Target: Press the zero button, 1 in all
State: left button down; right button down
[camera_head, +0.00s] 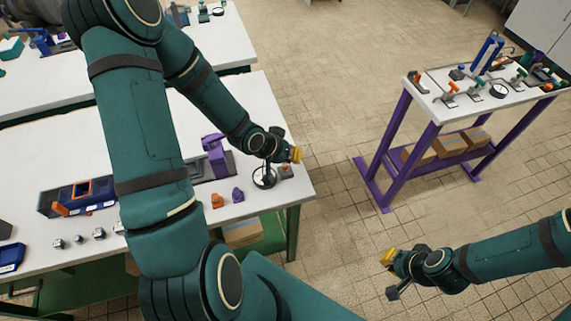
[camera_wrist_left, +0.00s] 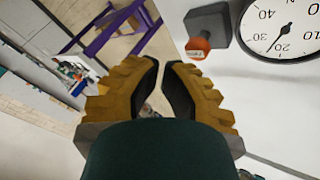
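An orange button (camera_wrist_left: 198,46) with a small pale label stands on a dark grey block (camera_wrist_left: 208,24) on the white tabletop. It is beside a round dial gauge (camera_wrist_left: 284,28). In the head view, the gauge (camera_head: 264,177) and the button's block (camera_head: 286,172) are near the table's right corner. My left gripper (camera_head: 295,155) is just above and beyond the block there. In the left wrist view, its yellow fingertips (camera_wrist_left: 162,62) are close together, holding nothing, apart from the button. My right gripper (camera_head: 387,257) hangs over the floor; its finger gap is unclear.
A purple device (camera_head: 215,155), small orange and purple pieces and a blue tray (camera_head: 75,195) share the white table (camera_head: 150,255). A purple-framed cart (camera_head: 435,110) with valves and a gauge stands at right. Open tiled floor lies between them.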

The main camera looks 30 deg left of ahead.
dwell(0.6)
pick_arm(q)
jog(key=shift+f+b, duration=0.3)
jog(key=shift+f, duration=0.15)
jog(key=shift+f+b, duration=0.7)
jog(key=shift+f, duration=0.2)
dwell(1.0)
jog(key=shift+r, duration=0.1)
jog(key=shift+r+p, duration=1.25)
jog(key=shift+r, duration=0.05)
notch_tip(320, 180, up, 5)
jog(key=p, duration=0.4)
jog(key=shift+p, duration=0.35)
